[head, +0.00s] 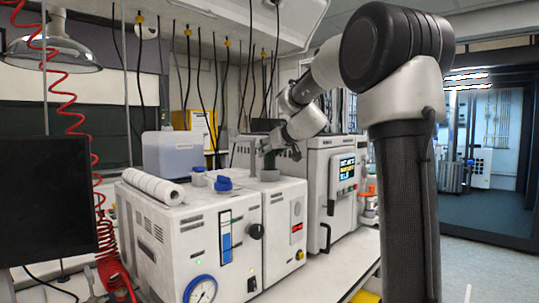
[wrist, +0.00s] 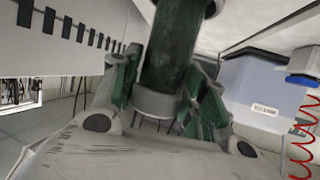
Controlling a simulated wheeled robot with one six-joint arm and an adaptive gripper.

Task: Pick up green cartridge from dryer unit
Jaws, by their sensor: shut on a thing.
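The green cartridge (wrist: 172,50) is a dark green cylinder with a grey collar at its near end in the wrist view. My gripper (wrist: 165,92) is shut on it, with a green-padded finger on each side. In the head view my gripper (head: 278,152) is above the right part of the white dryer unit (head: 283,215), just over a grey round socket (head: 269,175). Only a small dark green part of the cartridge shows there. I cannot tell whether its lower end is still inside the socket.
A white instrument with a screen (head: 343,175) stands close on the right. A red coiled hose (head: 62,80) and black cables hang nearby.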

